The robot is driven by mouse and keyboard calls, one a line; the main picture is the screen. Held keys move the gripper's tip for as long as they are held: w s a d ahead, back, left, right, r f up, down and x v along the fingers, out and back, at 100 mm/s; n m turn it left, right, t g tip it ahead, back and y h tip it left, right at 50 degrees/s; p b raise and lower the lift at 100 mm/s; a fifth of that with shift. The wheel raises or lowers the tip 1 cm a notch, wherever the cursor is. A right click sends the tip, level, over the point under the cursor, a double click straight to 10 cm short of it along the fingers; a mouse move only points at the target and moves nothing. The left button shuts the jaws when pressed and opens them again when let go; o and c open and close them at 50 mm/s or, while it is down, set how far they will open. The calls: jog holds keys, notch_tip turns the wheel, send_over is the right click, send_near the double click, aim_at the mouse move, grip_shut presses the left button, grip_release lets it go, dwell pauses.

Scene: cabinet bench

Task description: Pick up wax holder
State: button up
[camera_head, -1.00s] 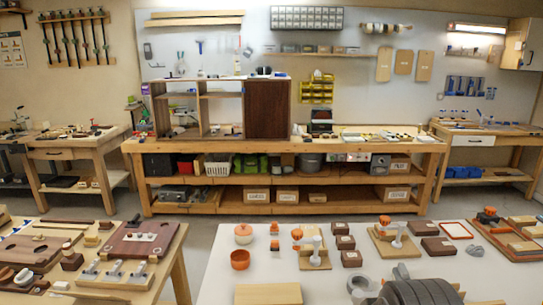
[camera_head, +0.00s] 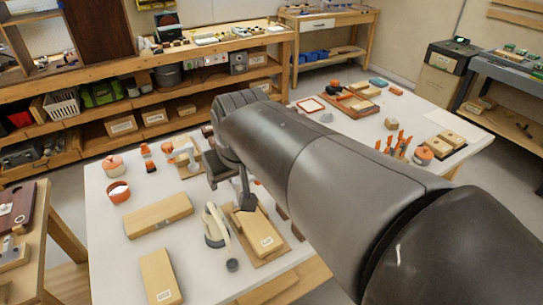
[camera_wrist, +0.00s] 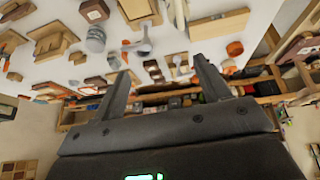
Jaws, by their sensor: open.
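I cannot tell for certain which object is the wax holder. Candidates are an open orange cup (camera_head: 119,194) and a lidded orange-and-pale pot (camera_head: 112,164) at the white table's far left. Small orange-topped items (camera_head: 146,152) stand beside them. My gripper (camera_head: 230,190) hangs above the table, right of these, its arm reaching in from the lower right. In the wrist view my gripper (camera_wrist: 161,72) shows two fingers spread apart with nothing between them. The wrist view is tilted and looks across the table, with orange items (camera_wrist: 235,48) at its right.
The white table (camera_head: 105,230) holds wooden blocks (camera_head: 158,216), a grey-and-white tool (camera_head: 215,228) and a boxed wooden board (camera_head: 262,235) below my arm. Orange-handled tools (camera_head: 392,145) stand right of the arm. A wooden workbench (camera_head: 20,225) is at the left.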

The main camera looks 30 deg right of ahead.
jog(key=w+d+f, duration=0.3)
jog(key=w+d, duration=0.3)
jog(key=w, duration=0.4)
jog(key=w+d+f, duration=0.3)
jog(key=w+d, duration=0.4)
jog(key=w, duration=0.3)
jog(key=w+d+f+m+g, duration=0.1)
jog(key=w+d+f, duration=0.4)
jog(key=d+f, duration=0.25)
jog(key=w+d+f, duration=0.6)
jog(key=d+f, duration=0.1)
jog(key=d, duration=0.2)
jog(key=x, duration=1)
jog(key=shift+a+f, duration=0.15)
jog(key=shift+f, duration=0.2)
jog(key=shift+c, duration=0.3)
jog(key=c, duration=1.1)
